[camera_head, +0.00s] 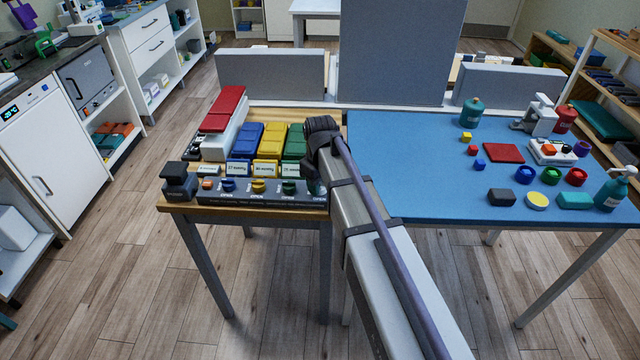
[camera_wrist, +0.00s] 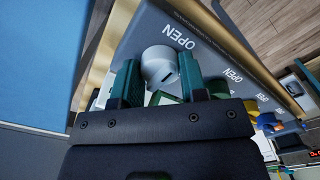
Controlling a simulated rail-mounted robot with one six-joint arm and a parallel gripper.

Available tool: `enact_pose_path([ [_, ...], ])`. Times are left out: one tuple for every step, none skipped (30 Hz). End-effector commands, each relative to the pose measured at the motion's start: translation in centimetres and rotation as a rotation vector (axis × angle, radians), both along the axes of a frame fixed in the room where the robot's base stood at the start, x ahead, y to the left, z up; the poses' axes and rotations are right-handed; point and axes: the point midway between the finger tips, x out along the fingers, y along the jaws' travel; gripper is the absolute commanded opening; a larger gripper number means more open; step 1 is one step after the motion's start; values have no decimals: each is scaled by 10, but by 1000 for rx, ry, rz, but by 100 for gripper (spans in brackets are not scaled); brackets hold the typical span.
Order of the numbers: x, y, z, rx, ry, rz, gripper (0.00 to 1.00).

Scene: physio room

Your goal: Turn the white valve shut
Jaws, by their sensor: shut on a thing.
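The white valve (camera_wrist: 159,65) is a round knob with a dark notch, on a dark grey panel (camera_wrist: 211,45) beside a printed "OPEN" label. In the wrist view my gripper (camera_wrist: 157,72) has one teal finger on each side of it and is shut on it. In the head view my gripper (camera_head: 313,184) is at the right end of the panel (camera_head: 262,197), and the white valve is hidden behind my arm. I cannot tell how far the valve is turned.
Blue (camera_head: 228,185), yellow (camera_head: 258,186) and green (camera_head: 289,187) valves sit left of my gripper on the same panel. Labelled bins stand behind them, with a dark block (camera_head: 179,180) at the left end. A blue-topped table (camera_head: 410,165) with small objects adjoins on the right.

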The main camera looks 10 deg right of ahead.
Motion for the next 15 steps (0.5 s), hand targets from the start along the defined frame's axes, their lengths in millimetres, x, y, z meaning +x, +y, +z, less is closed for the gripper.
enact_pose_path([
  [0,0,0,0,0,-1,16],
  [0,0,0,0,0,-2,16],
  [0,0,0,0,0,-5,16],
  [0,0,0,0,0,-8,16],
  [0,0,0,0,0,-12,16],
  [0,0,0,0,0,-20,16],
  [0,0,0,0,0,-26,16],
  [0,0,0,0,0,-34,16],
  [0,0,0,0,0,-48,16],
  [0,0,0,0,0,-60,16],
  [0,0,0,0,0,-73,16],
  [0,0,0,0,0,-94,16],
  [0,0,0,0,0,-110,16],
  [0,0,0,0,0,-129,16],
  [0,0,0,0,0,-156,16],
])
